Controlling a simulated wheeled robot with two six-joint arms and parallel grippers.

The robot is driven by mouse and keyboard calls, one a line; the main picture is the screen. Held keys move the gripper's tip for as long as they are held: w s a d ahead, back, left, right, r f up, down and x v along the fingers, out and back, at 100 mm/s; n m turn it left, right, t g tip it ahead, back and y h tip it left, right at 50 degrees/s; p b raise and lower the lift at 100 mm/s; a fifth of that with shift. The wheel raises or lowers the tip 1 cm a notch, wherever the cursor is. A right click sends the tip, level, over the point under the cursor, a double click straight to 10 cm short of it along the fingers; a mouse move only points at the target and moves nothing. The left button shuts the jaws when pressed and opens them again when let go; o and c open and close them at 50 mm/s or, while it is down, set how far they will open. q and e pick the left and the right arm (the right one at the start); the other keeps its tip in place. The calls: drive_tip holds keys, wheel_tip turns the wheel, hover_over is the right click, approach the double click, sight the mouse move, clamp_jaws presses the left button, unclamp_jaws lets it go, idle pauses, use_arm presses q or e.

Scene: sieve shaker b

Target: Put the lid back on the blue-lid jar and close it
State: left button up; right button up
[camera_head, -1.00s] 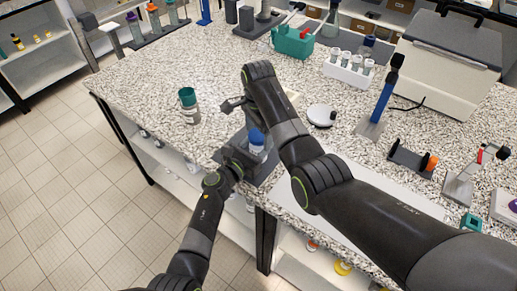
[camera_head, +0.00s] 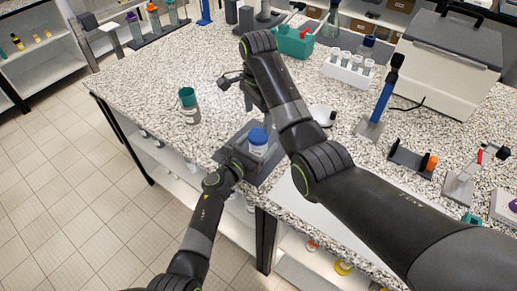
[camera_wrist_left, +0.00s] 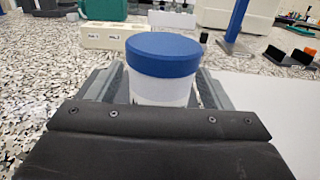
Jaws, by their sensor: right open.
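The jar (camera_head: 258,151) is white with a blue lid (camera_head: 258,136) sitting level on top. In the left wrist view the lid (camera_wrist_left: 162,54) covers the top of the upright jar (camera_wrist_left: 160,93), and no gap shows under its rim. My left gripper (camera_head: 250,153) is low around the jar body, with a grey finger on each side, and looks shut on it. My right gripper (camera_head: 238,88) is open and empty, above and behind the jar, apart from the lid. Its fingers are partly hidden by its own wrist.
A teal-topped container (camera_head: 189,112) stands to the left on the speckled bench (camera_head: 150,80). A white round device (camera_head: 322,114) is partly behind my right arm. A white tube rack (camera_head: 348,72), teal basket (camera_head: 293,43) and blue stand (camera_head: 382,102) are further back. The bench's front edge is close to the jar.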

use_arm(q)
drive_tip(key=shift+s+a, duration=0.3)
drive_tip(key=shift+s, duration=0.05)
use_arm(e)
drive_tip(key=shift+f+b, duration=0.55)
use_arm(q)
drive_tip(key=v, duration=1.6)
drive_tip(key=shift+s, duration=0.25)
use_arm(e)
drive_tip(key=shift+f, duration=0.1)
use_arm(q)
drive_tip(key=shift+a+r, duration=0.1)
